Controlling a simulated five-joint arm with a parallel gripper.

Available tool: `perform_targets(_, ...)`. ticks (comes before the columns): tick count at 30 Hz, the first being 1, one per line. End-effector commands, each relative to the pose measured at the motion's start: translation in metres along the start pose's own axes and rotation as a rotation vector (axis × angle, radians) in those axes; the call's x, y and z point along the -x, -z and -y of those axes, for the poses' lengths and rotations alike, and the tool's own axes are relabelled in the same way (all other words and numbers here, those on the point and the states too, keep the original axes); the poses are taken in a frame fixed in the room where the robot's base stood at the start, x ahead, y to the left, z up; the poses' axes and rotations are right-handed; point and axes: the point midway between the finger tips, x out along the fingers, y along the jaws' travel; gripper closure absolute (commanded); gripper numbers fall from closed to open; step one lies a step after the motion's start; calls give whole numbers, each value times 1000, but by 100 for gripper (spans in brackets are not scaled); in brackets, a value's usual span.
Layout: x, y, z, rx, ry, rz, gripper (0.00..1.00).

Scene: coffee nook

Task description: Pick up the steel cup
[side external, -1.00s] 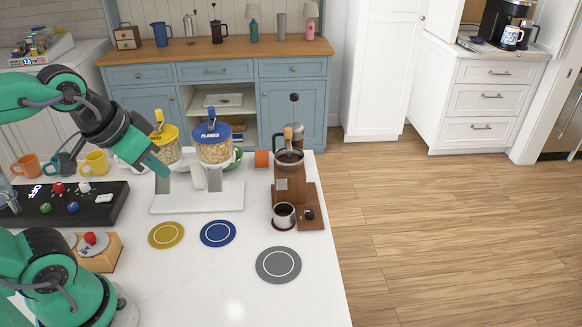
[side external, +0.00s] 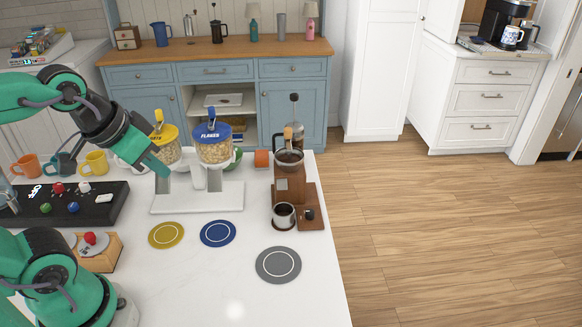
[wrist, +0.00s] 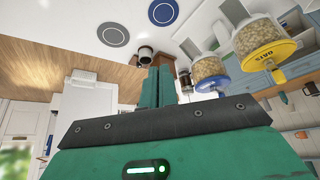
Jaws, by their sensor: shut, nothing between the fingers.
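The steel cup (side external: 283,215) looks like a small cup with a dark inside. My gripper (side external: 162,173) is shut and empty, hanging over the counter by the left side of the cereal dispenser, well to the left of the cup. In the wrist view its green fingers (wrist: 157,84) are together and hide part of the grinder.
The cereal dispenser (side external: 206,200) stands between my gripper and the grinder. Yellow (side external: 166,235), blue (side external: 218,233) and grey (side external: 278,265) round mats lie on the white counter.

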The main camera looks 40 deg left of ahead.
Motion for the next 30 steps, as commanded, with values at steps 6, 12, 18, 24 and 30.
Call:
perform_targets(6,0,0,0,0,0,0,55)
perform_targets(12,0,0,0,0,0,0,27)
perform_targets(18,0,0,0,0,0,0,27)
perform_targets(24,-1,5,-1,4,-2,10,27)
perform_targets(30,-7,20,-4,17,-6,51,27)
